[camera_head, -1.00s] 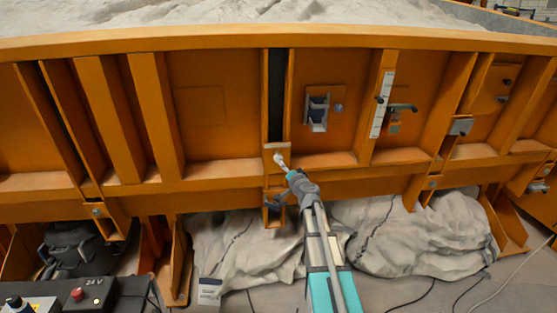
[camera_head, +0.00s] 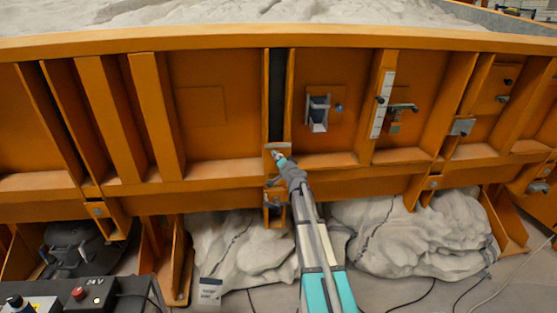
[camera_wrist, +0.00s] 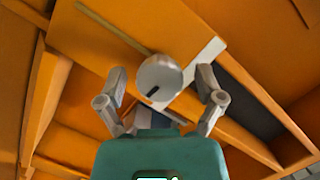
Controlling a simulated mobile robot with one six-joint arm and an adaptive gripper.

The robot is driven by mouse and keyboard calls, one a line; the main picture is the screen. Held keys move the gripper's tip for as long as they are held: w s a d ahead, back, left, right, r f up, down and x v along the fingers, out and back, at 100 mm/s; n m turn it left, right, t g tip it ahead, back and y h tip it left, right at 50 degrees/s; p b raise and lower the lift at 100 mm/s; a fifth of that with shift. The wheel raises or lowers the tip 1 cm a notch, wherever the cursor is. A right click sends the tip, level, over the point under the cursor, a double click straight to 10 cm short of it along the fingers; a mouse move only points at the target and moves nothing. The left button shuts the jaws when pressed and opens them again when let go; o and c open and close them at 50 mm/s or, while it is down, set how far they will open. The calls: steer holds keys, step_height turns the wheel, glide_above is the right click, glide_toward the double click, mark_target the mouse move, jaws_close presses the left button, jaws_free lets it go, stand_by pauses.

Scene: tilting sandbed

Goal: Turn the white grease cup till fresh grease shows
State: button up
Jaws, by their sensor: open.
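The grease cup (camera_wrist: 159,77) is a round, pale cap with a dark mark on its face, in the middle of the wrist view. It sits on a light plate (camera_wrist: 207,58) on the orange frame. My gripper (camera_wrist: 160,100) is open, with one finger on each side of the cup, and gaps show between the fingers and the cup. In the head view my gripper (camera_head: 280,157) is at the small plate below the dark slot, and it mostly hides the cup there. I cannot make out any grease.
The orange sandbed wall (camera_head: 215,130) with upright ribs surrounds the cup. A bracket with a grey block (camera_head: 318,112) and a white scale strip (camera_head: 382,105) are to the right. A control box (camera_head: 95,293) is at lower left.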

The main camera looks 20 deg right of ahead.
steer(key=shift+c, duration=0.3)
steer(key=c, duration=1.1)
steer(key=shift+m, duration=0.4)
steer(key=m+t+b, duration=0.1)
steer(key=m+b, duration=0.1)
steer(key=m, duration=0.2)
steer(key=shift+f+y, duration=0.15)
steer(key=shift+y, duration=0.25)
steer(key=m+b, duration=0.1)
steer(key=m, duration=0.1)
steer(key=m+t+b, duration=0.1)
steer(key=m, duration=0.1)
steer(key=shift+m+t, duration=0.3)
steer(key=shift+m, duration=0.1)
steer(key=o, duration=1.2)
steer(key=shift+c, duration=0.2)
